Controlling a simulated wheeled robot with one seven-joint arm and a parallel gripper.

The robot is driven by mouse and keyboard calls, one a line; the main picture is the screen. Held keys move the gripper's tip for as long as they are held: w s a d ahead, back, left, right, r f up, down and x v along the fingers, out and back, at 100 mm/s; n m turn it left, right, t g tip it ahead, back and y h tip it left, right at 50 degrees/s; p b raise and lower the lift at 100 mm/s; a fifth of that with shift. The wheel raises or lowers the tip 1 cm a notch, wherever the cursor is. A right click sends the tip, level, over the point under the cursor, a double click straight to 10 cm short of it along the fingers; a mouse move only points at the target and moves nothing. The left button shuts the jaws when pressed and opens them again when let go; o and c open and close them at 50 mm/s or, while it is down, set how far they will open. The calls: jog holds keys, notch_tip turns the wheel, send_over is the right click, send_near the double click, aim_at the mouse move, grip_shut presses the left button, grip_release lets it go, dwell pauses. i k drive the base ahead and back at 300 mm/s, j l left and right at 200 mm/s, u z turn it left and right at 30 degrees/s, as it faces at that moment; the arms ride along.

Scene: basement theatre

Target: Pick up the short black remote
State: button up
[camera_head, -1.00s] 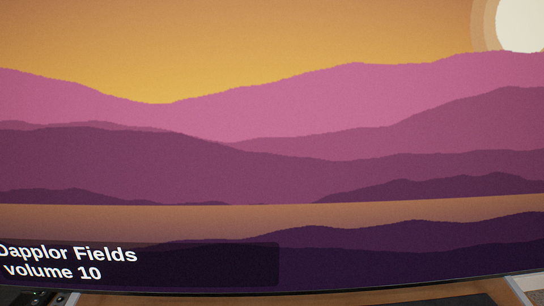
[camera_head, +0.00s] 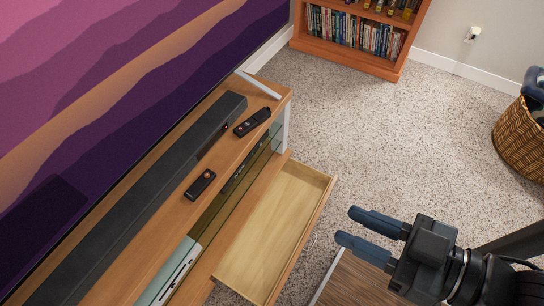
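Two black remotes lie on the wooden TV stand (camera_head: 150,262), in front of the soundbar. One black remote (camera_head: 200,184) lies nearer to me, with a small red mark on it. The other black remote (camera_head: 252,122) lies farther back near the stand's right end.
A long dark soundbar (camera_head: 140,205) lies under the large TV (camera_head: 120,90). An empty drawer (camera_head: 270,240) stands open between the stand and my gripper. A wooden surface (camera_head: 355,285) is below my gripper. A bookcase (camera_head: 300,38) and wicker basket (camera_head: 520,140) stand beyond open carpet (camera_head: 400,130).

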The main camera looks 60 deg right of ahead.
aim_at(254, 124)
jog(key=k+j+z, duration=0.3)
jog(key=k, duration=0.15)
jog(key=k+j+z, duration=0.25)
jog(key=k, duration=0.2)
jog(key=k+z, duration=0.3)
jog(key=k, duration=0.2)
jog(key=i+u, duration=0.1)
jog(key=u, duration=0.35)
jog(key=i+l+u, duration=0.2)
jog(key=l, duration=0.2)
jog(key=l+u, duration=0.25)
jog(key=i+l+u, duration=0.2)
jog(key=l, duration=0.35)
jog(key=i+l+u, duration=0.15)
jog(key=l, duration=1.25)
jog(key=l+u, duration=0.15)
jog(key=l, duration=1.25)
jog(key=i+l, duration=0.15)
jog(key=l, duration=0.15)
jog(key=i+l, duration=0.1)
jog(key=l, duration=0.25)
jog(key=i+l, duration=0.15)
jog(key=l, duration=0.15)
jog(key=i, duration=0.2)
